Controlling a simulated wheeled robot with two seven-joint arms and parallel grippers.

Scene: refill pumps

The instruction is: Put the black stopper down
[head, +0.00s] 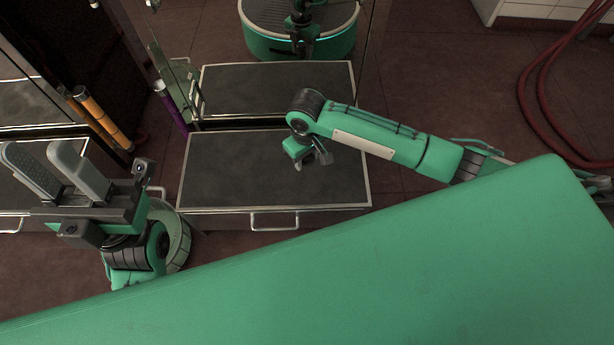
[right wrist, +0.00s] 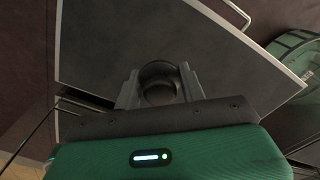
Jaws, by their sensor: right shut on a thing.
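The black stopper (right wrist: 160,84) is a dark round piece between the fingers of my right gripper (right wrist: 158,88) in the right wrist view. The right gripper is shut on it. In the head view my right gripper (head: 312,157) hangs over the dark-topped surface with a pale metal rim (head: 230,180); the stopper cannot be made out there. How high the stopper is above that surface cannot be told. My left gripper (head: 38,152) is at the far left of the head view, its two grey fingers apart with nothing between them.
A metal handle (head: 274,222) sits on the near edge of the dark-topped unit. An orange cylinder (head: 100,115) and a purple cylinder (head: 170,107) stand to the left. The dark top is otherwise clear. Red hoses (head: 540,100) lie at the right.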

